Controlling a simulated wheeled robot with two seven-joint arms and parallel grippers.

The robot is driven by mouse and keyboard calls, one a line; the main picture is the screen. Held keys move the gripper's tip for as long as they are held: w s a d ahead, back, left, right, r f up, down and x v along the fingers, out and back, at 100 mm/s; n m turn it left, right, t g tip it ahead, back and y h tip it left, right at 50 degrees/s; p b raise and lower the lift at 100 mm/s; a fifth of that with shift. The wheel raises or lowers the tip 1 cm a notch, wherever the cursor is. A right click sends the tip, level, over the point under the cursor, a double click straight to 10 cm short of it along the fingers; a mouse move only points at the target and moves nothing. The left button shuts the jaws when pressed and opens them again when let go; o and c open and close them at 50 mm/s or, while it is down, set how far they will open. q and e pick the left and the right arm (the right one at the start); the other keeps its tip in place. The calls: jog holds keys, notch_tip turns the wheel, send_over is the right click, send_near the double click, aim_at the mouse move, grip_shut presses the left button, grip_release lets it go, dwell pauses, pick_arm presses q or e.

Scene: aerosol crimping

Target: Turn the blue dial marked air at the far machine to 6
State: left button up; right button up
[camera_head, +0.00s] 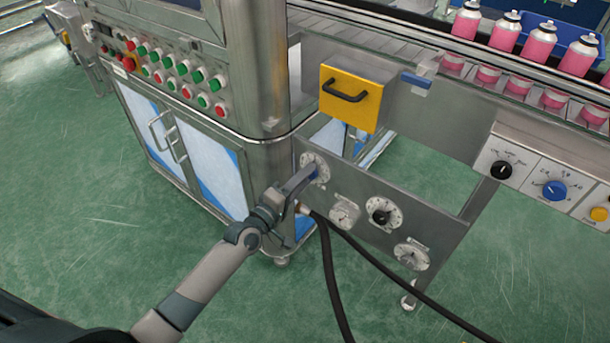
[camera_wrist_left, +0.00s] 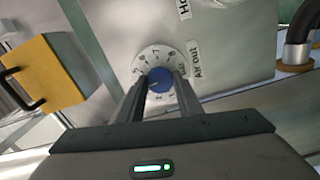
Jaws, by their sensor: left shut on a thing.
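The blue dial (camera_wrist_left: 160,80) sits in a round white number plate with the label "Air out" beside it in the left wrist view. The plate (camera_head: 316,160) shows in the head view at the left end of the machine's lower grey panel. My left gripper (camera_head: 308,177) reaches this dial from the lower left. Its fingers lie on either side of the blue knob and are shut on it. The fingers cover part of the knob and the lower numbers. I cannot read the dial's setting for certain. My right gripper is not in view.
Other dials, one with a black knob (camera_head: 381,211), sit to the right on the panel. Black hoses (camera_head: 332,270) hang just below the gripper. A yellow box with a handle (camera_head: 350,99) is above. A button cabinet (camera_head: 185,75) stands left. Another blue knob (camera_head: 554,190) is far right.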

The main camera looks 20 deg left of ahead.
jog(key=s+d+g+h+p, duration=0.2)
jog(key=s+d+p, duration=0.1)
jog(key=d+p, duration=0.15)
pick_arm(q)
jog(key=shift+f+m+p, duration=0.15)
jog(key=shift+m+p, duration=0.35)
jog(key=shift+m, duration=6.4)
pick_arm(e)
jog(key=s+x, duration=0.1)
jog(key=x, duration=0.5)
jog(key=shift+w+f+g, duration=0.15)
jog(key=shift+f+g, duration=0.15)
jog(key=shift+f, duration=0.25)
pick_arm(q)
jog(key=shift+s, duration=0.1)
jog(key=o, duration=1)
jog(key=shift+o, duration=0.2)
